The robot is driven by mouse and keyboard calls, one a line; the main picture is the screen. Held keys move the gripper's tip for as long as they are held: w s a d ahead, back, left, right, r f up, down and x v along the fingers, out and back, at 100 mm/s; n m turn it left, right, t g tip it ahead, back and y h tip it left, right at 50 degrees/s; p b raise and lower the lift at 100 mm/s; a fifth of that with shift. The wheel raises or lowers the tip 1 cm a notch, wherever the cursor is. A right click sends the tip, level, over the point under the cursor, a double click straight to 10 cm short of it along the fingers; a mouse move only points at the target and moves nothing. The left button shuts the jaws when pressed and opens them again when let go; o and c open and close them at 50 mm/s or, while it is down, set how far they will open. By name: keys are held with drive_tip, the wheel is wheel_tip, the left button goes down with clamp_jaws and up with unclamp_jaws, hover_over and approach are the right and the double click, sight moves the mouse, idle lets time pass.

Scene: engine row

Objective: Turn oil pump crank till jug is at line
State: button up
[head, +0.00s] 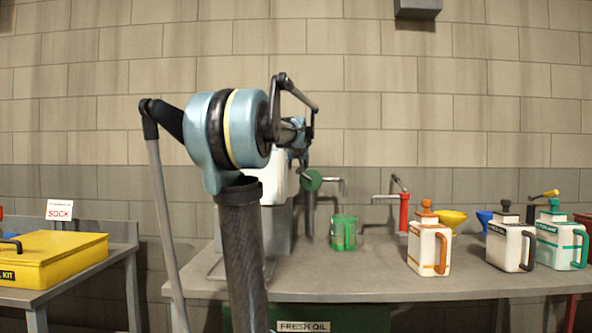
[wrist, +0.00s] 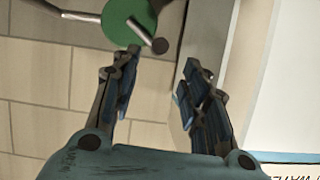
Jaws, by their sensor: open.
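The oil pump has a green crank disc (head: 311,180) on a dark post, with a grey spout (head: 335,180) reaching right. In the wrist view the disc (wrist: 122,18) lies just beyond my fingertips, and a short crank handle (wrist: 148,36) with a dark knob sticks out from it toward my gripper (wrist: 157,68). My gripper is open and empty, its fingers apart and short of the handle. The clear jug (head: 343,232) with green marking stands upright on the bench below the spout. Its oil level and line are too small to read. My arm partly hides the pump in the head view.
A white container (head: 271,178) stands left of the pump, close to my gripper; its wall (wrist: 285,75) fills the wrist view's right. A red pump (head: 404,212) and several jugs, including an orange-handled one (head: 428,249), stand right on the grey bench (head: 350,280). A yellow kit (head: 50,258) lies left.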

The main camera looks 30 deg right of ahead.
drive_tip(key=shift+s+a+r, duration=0.15)
drive_tip(key=shift+s, duration=0.2)
drive_tip(key=c, duration=0.4)
drive_tip(key=shift+w+d+r, duration=0.1)
drive_tip(key=shift+d+r, duration=0.15)
drive_tip(key=c, duration=0.5)
drive_tip(key=shift+m+g+y, duration=0.5)
drive_tip(key=shift+g+y, duration=0.1)
drive_tip(key=shift+y, duration=0.3)
drive_tip(key=d+r, duration=0.4)
drive_tip(key=shift+w, duration=0.4)
clamp_jaws()
wheel_tip(320, 180, up, 5)
drive_tip(key=d+y, duration=0.3)
drive_tip(key=w+f, duration=0.7)
drive_tip(key=f, duration=0.2)
drive_tip(key=shift+w+a+f+m+g, duration=0.15)
drive_tip(key=shift+a+f+m+g, duration=0.1)
drive_tip(key=shift+a+m+g, duration=0.2)
